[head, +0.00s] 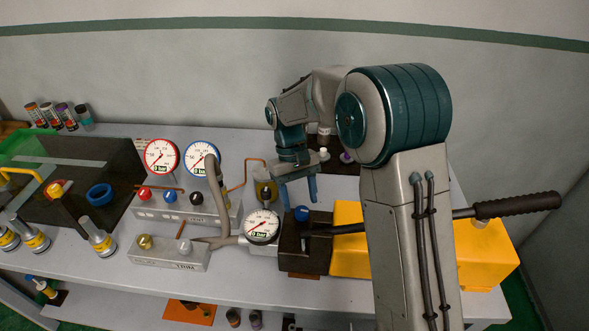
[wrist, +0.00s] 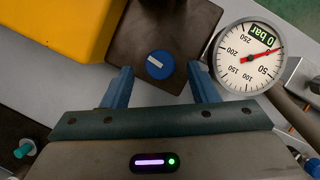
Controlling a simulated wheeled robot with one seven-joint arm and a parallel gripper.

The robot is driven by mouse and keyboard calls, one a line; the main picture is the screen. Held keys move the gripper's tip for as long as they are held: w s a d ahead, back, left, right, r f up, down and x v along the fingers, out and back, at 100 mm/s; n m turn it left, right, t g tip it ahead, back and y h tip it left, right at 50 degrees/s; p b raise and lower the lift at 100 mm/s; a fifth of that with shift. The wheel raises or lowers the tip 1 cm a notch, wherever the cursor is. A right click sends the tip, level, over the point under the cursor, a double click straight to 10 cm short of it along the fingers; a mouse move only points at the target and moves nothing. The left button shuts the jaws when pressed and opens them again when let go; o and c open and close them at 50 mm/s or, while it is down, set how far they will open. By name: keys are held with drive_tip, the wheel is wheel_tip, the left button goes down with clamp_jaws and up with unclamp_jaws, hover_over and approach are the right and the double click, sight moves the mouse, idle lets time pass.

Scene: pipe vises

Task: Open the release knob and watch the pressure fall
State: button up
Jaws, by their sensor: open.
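The blue round knob (head: 302,213) sits on top of a dark pump block (head: 292,262). In the wrist view the knob (wrist: 159,64) shows a pale line across its face. My gripper (head: 298,193) is open above the knob, pointing down. In the wrist view the two blue fingertips (wrist: 160,72) are on either side of the knob's near edge, apart from it. The white pressure gauge (head: 262,227) is beside the block. Its display reads 0 bar, also in the wrist view (wrist: 248,60), where its red needle lies near the low end.
A yellow tank (head: 350,262) is right of the block, with a long black-gripped lever (head: 517,205) above it. Red-rimmed (head: 161,156) and blue-rimmed (head: 202,158) gauges stand left, both showing 0 bar. A grey TRIM block (head: 168,255) and a hose (head: 213,185) are close by.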

drive_tip(key=v, duration=1.1)
drive_tip(key=shift+r+b, duration=0.25)
drive_tip(key=shift+b, duration=0.1)
drive_tip(key=s+d+r+m+t, duration=0.1)
drive_tip(key=s+d, duration=0.4)
drive_tip(key=s+d+r+m+t+y, duration=0.1)
drive_tip(key=s+d+t, duration=0.1)
drive_tip(key=s+d, duration=0.2)
drive_tip(key=s+d+r+m+t+y, duration=0.1)
drive_tip(key=s+d+m+t, duration=0.1)
drive_tip(key=s+d, duration=0.3)
drive_tip(key=shift+s+d+r, duration=0.1)
drive_tip(key=shift+s+d, duration=0.05)
drive_tip(key=shift+d, duration=0.65)
drive_tip(key=shift+s+d+r, duration=0.1)
drive_tip(key=shift+s+d, duration=0.05)
drive_tip(key=shift+d, duration=0.65)
drive_tip(key=s+d+f+m+t, duration=0.1)
drive_tip(key=s+d+f+t, duration=0.1)
drive_tip(key=s+d+f, duration=0.2)
drive_tip(key=s, duration=0.3)
drive_tip(key=shift+s+m, duration=0.2)
drive_tip(key=shift+m, duration=0.2)
